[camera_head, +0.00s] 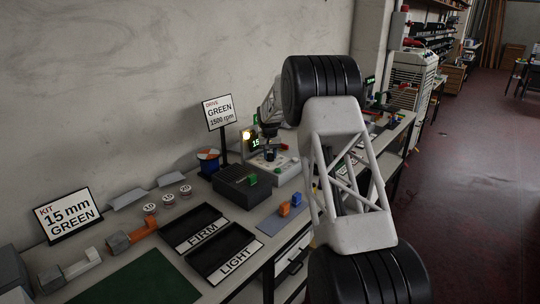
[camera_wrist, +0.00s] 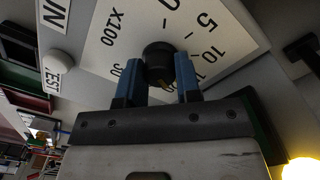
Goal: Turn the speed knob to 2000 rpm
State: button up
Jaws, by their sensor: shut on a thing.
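In the wrist view the black speed knob (camera_wrist: 157,56) stands on a white dial plate (camera_wrist: 108,52). The plate shows 0, 5, 10, a partly hidden number and x100. My gripper (camera_wrist: 160,74) has its blue fingers on either side of the knob, shut on it. A small yellowish mark shows low on the knob between the fingers; the exact reading is unclear. In the head view my gripper (camera_head: 270,152) is small, over a light grey drive unit (camera_head: 283,172). A lit display (camera_head: 256,142) behind it shows 15, partly covered.
A sign (camera_head: 220,112) behind reads DRIVE GREEN 1500 rpm. A dark box (camera_head: 241,188) sits in front of the unit. FIRM and LIGHT trays (camera_head: 225,272) and a KIT sign (camera_head: 69,214) are leftward. A white TEST button (camera_wrist: 56,64) is near the dial. A yellow lamp (camera_wrist: 300,169) glows.

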aim_at(270, 154)
jog(key=shift+r+m, duration=0.1)
jog(key=shift+m, duration=1.5)
jog(key=o, duration=0.9)
jog(key=shift+r, duration=3.85)
